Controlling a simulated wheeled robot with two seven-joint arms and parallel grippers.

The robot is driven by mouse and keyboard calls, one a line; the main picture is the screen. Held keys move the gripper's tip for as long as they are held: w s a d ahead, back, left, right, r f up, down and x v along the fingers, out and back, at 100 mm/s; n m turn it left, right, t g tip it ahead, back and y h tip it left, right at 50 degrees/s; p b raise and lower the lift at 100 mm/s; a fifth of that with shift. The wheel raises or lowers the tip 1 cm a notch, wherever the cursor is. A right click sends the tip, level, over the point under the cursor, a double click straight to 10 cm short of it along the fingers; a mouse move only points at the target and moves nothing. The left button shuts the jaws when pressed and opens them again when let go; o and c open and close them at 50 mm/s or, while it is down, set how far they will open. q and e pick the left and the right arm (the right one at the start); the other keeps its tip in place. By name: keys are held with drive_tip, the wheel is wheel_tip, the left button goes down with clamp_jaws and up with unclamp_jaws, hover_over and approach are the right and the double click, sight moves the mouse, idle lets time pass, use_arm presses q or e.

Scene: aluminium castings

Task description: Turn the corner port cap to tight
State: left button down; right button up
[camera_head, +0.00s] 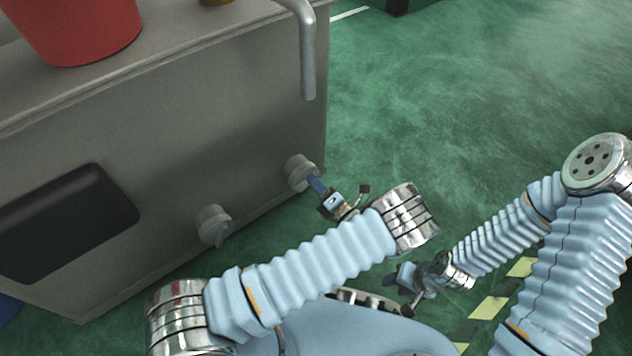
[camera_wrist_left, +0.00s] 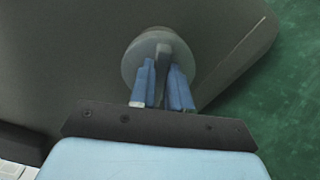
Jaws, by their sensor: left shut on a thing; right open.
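The corner port cap (camera_head: 298,168) is a round grey cap low on the front of the metal cabinet, near its right-hand corner. My left gripper (camera_head: 314,184) reaches it from the lower right, with its blue fingers at the cap. In the left wrist view the cap (camera_wrist_left: 133,63) is a grey disc with a raised bar (camera_wrist_left: 163,66) across it. The left gripper's blue fingers (camera_wrist_left: 164,86) sit on both sides of this bar and are shut on it. My right gripper (camera_head: 398,279) is open and empty, low over the floor and away from the cabinet.
The metal cabinet (camera_head: 180,130) fills the left side. A second grey cap (camera_head: 213,224) sits to the left on the same face, beside a dark panel (camera_head: 65,220). A red container (camera_head: 80,30) stands on top. A bent pipe (camera_head: 307,60) hangs at the corner. Green floor (camera_head: 480,90) is clear on the right.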

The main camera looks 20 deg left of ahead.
use_arm(q)
drive_tip(key=shift+d+f+m, duration=0.1)
drive_tip(key=shift+f+m, duration=0.05)
drive_tip(key=shift+m, duration=0.8)
drive_tip(key=shift+f+m, duration=0.1)
drive_tip(key=shift+m, duration=0.85)
use_arm(e)
drive_tip(key=shift+r, duration=0.15)
use_arm(q)
drive_tip(key=c, duration=1.1)
unclamp_jaws()
